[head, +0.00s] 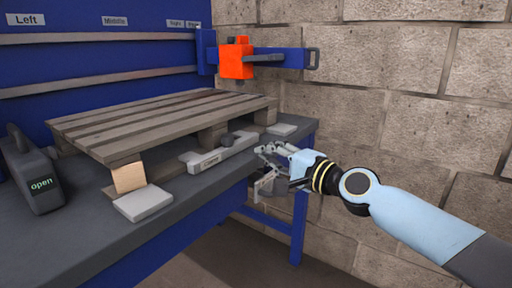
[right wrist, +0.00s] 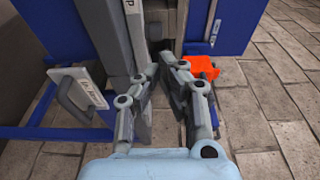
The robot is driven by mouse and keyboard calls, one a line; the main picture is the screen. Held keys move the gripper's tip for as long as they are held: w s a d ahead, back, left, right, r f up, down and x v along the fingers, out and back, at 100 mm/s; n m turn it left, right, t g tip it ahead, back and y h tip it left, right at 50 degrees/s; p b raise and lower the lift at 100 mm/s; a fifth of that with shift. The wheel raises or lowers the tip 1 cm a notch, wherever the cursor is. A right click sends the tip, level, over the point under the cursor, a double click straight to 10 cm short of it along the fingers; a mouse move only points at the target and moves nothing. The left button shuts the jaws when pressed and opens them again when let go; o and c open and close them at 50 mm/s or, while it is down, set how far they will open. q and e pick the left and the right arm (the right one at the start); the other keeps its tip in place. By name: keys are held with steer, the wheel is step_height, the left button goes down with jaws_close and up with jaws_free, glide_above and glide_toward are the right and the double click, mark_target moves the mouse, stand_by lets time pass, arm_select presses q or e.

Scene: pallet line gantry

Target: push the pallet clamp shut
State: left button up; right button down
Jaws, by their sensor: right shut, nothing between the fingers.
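A wooden pallet (head: 160,118) lies on the grey bench (head: 185,190). A light grey bar (head: 220,154) with a dark knob and a small label sits at the bench's front edge, beside the pallet; I take it as the pallet clamp, but cannot be sure. A dark grey unit (head: 38,178) at the left end shows the word "open". My right gripper (head: 264,163) is shut and empty, just off the bench's front edge, right of the bar. In the right wrist view its fingers (right wrist: 162,68) point toward the grey bench edge (right wrist: 112,40). My left gripper is out of view.
White pads (head: 143,203) lie by the pallet's near corners. An orange block (head: 237,58) on a blue arm sits above the bench's right end, and shows in the right wrist view (right wrist: 202,67). A stone wall (head: 400,110) stands behind.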

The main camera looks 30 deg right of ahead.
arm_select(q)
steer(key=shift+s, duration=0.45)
arm_select(e)
steer(key=s, duration=0.2)
steer(key=shift+s+d, duration=0.3)
steer(key=shift+s, duration=0.1)
